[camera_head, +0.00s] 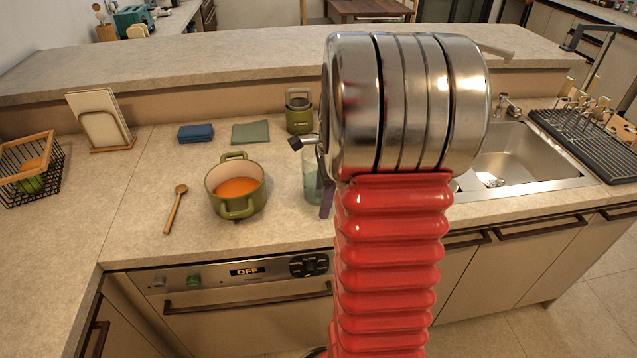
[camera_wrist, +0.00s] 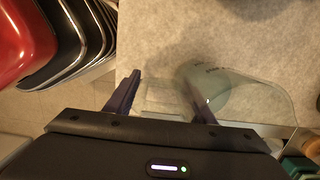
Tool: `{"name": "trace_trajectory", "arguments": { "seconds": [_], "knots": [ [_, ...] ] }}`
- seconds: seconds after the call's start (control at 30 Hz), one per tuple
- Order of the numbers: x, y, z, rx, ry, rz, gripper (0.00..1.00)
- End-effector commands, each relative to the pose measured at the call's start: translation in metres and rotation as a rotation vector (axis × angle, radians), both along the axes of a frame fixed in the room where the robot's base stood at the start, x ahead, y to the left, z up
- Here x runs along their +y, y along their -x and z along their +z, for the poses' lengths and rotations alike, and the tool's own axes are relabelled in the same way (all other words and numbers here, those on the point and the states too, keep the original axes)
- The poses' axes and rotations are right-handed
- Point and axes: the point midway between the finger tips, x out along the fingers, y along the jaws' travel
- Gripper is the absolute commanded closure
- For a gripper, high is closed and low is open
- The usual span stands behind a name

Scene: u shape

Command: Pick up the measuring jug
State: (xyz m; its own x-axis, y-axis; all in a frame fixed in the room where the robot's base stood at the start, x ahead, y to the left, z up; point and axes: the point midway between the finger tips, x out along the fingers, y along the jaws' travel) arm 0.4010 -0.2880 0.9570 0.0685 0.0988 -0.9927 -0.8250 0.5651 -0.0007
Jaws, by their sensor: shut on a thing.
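The measuring jug (camera_wrist: 245,92) is clear, faintly greenish glass. In the wrist view it is right of centre over the counter, with one of my purple fingers seen through or against it. My gripper (camera_wrist: 162,84) is shut on the jug, its two fingers apart with a pale glassy part of the jug between them. In the head view the jug (camera_head: 309,176) shows only as a sliver left of my arm, beside a purple finger. My arm hides the rest. I cannot tell whether its base touches the counter.
A green pot (camera_head: 237,207) with orange soup and a wooden spoon (camera_head: 175,209) are left of the jug. A green canister (camera_head: 299,120) stands behind it. The sink (camera_head: 515,158) and drying rack (camera_head: 585,135) are at the right. Bare counter lies around the pot.

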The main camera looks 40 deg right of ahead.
Motion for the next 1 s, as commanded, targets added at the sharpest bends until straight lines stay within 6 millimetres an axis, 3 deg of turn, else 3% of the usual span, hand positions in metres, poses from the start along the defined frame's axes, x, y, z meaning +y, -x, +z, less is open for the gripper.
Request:
{"name": "trace_trajectory", "arguments": {
  "seconds": [0.37, 1.0],
  "knots": [
    [0.0005, 0.0006, -0.0004, 0.002, -0.001, 0.000, 1.00],
    [-0.0003, -0.0005, 0.0062, -0.002, 0.001, 0.000, 1.00]
  ]
}}
